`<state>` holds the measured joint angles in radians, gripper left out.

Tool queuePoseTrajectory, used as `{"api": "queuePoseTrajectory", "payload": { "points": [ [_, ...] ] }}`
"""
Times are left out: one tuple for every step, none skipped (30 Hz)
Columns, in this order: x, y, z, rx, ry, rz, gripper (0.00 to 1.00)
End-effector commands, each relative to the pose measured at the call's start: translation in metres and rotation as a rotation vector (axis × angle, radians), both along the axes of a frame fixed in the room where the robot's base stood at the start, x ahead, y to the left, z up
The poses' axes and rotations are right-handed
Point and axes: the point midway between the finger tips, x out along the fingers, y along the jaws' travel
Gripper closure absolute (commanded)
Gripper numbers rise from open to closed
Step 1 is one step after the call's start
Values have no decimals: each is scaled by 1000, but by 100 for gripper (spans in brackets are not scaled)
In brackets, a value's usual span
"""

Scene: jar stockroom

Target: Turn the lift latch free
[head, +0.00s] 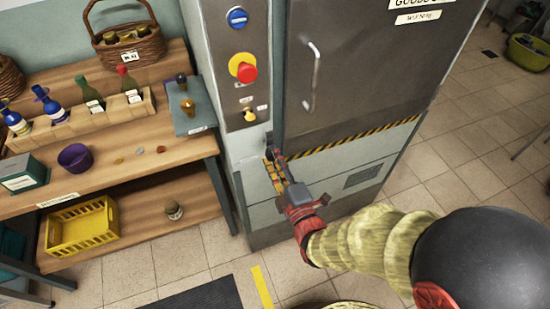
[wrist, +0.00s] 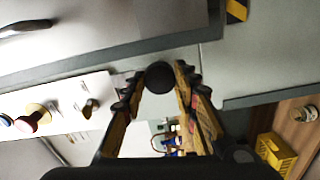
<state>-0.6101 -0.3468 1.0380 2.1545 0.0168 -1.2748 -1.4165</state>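The lift's grey door (head: 370,60) stands shut, with a pale handle (head: 313,75). My gripper (head: 271,154) is at the door's lower left corner, beside the control panel. A small dark part, seemingly the lift latch (head: 268,136), shows just beyond the fingertips. In the wrist view the latch's dark round end (wrist: 160,77) sits between my fingertips (wrist: 160,80), with hardly any gap on either side. The fingers appear closed on it, though the contact itself is hard to see. The latch's mount is mostly hidden.
The panel carries a blue button (head: 237,18), a red stop button (head: 246,72) and a small yellow knob (head: 250,115). A wooden shelf (head: 150,136) with bottles and a yellow crate (head: 82,228) stands left. Tiled floor (head: 140,262) is open in front.

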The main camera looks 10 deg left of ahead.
Motion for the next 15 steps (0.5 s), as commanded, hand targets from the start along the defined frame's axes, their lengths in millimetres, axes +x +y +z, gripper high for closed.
{"api": "queuePoseTrajectory", "payload": {
  "points": [
    [0, 0, -1, -2, 2, 1, 68],
    [0, 0, -1, -2, 1, 1, 66],
    [0, 0, -1, -2, 1, 1, 64],
    [0, 0, -1, -1, 2, 1, 62],
    [0, 0, -1, -1, 2, 1, 61],
    [0, 0, -1, -1, 2, 1, 58],
    [0, 0, -1, 0, 1, 1, 57],
    [0, 0, -1, 0, 1, 1, 55],
    [0, 0, 0, 0, 1, 1, 53],
    [0, 0, 0, -1, 1, 0, 52],
    [0, 0, 0, -1, 1, 0, 52],
    [0, 0, 0, -1, 1, 0, 52],
    [0, 0, 0, 0, 1, 0, 52],
    [0, 0, 0, 1, 1, 0, 52],
    [0, 0, 0, 1, 1, 0, 52]
  ]
}}
